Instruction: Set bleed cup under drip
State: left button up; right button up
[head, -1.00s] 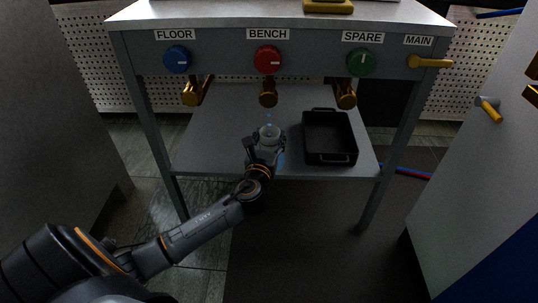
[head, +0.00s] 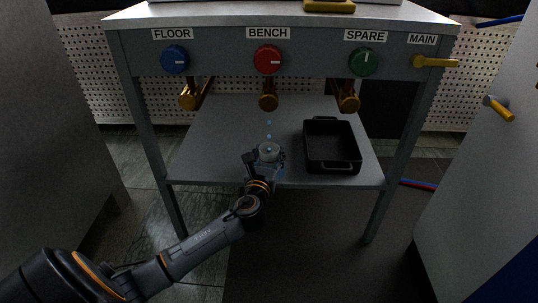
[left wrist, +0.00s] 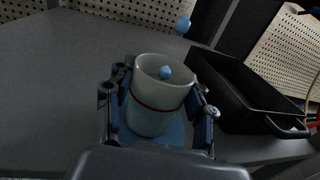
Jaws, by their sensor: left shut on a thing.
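The bleed cup (head: 269,152) is pale and translucent with a thin dark red band, seen in the left wrist view (left wrist: 158,100). My left gripper (head: 264,161) is shut around it, with a finger on each side, and the cup stands close to upright over the lower shelf. I cannot tell whether its base touches the shelf. My right gripper is not in view.
A black tray (head: 331,168) with handles sits on the shelf (head: 205,150) right of the cup. Blue FLOOR (head: 175,59), red BENCH (head: 267,59) and green SPARE (head: 364,62) knobs and a brass MAIN lever (head: 435,62) line the panel. The shelf's left side is clear.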

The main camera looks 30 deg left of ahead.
pick_arm(q)
jog(key=o, duration=1.2)
jog(key=shift+f, duration=0.1)
jog(key=shift+c, duration=0.2)
